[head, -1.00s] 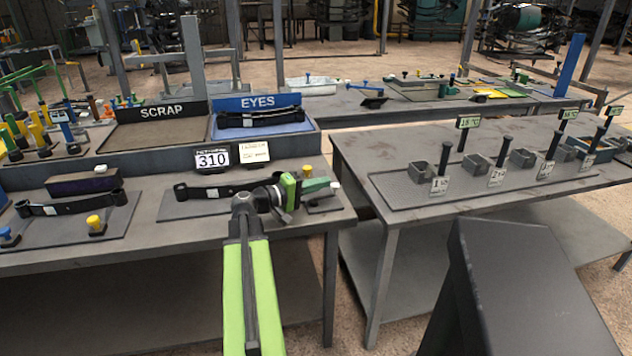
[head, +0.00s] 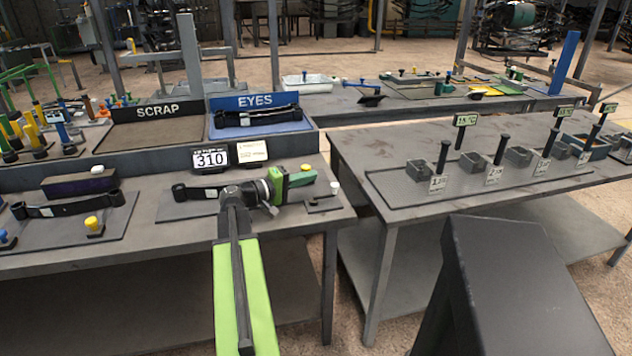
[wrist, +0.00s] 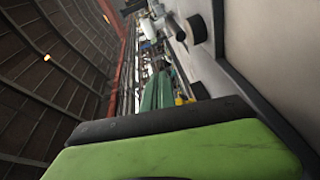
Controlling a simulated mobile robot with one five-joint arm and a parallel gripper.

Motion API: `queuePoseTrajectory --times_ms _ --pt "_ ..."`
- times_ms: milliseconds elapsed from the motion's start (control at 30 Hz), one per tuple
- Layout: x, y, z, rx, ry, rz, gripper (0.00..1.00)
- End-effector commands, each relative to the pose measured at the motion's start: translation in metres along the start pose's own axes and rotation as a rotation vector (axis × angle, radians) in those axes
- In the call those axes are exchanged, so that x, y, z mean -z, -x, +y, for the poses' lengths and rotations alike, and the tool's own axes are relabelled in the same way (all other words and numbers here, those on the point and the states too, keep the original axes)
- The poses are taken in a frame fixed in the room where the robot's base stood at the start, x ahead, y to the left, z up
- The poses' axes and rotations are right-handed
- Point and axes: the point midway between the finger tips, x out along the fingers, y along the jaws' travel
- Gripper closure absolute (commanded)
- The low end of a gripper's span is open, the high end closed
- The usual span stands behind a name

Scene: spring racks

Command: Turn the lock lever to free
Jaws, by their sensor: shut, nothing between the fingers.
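On the near table, a dark plate (head: 170,206) carries a black leaf spring (head: 184,190), partly hidden behind my gripper. At its right end is a small black lever with a white knob (head: 335,187); which way counts as free cannot be read. My gripper (head: 308,178) is shut and empty. It points right over the plate, with its tip just left of the white knob and seemingly apart from it. In the wrist view its dark green finger (wrist: 155,95) shows behind a green part of my arm.
A second plate to the left holds another black spring (head: 68,207) and a yellow knob (head: 92,222).

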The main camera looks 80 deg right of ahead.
Motion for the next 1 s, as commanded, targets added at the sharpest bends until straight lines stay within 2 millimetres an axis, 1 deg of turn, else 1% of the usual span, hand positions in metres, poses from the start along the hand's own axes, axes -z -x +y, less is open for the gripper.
queuePoseTrajectory --times_ms 33,200,300,400,533,800,867,933,967,1000 --pt "-0.001 0.018 0.0 0.001 0.0 0.004 1.0" --pt "0.002 0.059 0.0 0.0 0.0 0.004 1.0" --pt "0.004 0.076 0.0 0.0 0.0 0.003 1.0" --pt "0.004 0.085 -0.001 -0.001 0.0 0.002 1.0" --pt "0.005 0.09 -0.001 0.0 0.0 0.003 1.0" --pt "0.005 0.091 0.001 0.0 0.0 0.004 1.0" --pt "0.007 0.092 0.009 0.0 0.0 0.004 1.0" --pt "0.009 0.092 0.026 0.0 0.0 0.004 1.0" --pt "0.01 0.092 0.031 0.0 0.0 0.004 1.0" --pt "0.012 0.093 0.041 0.0 0.0 0.005 1.0"
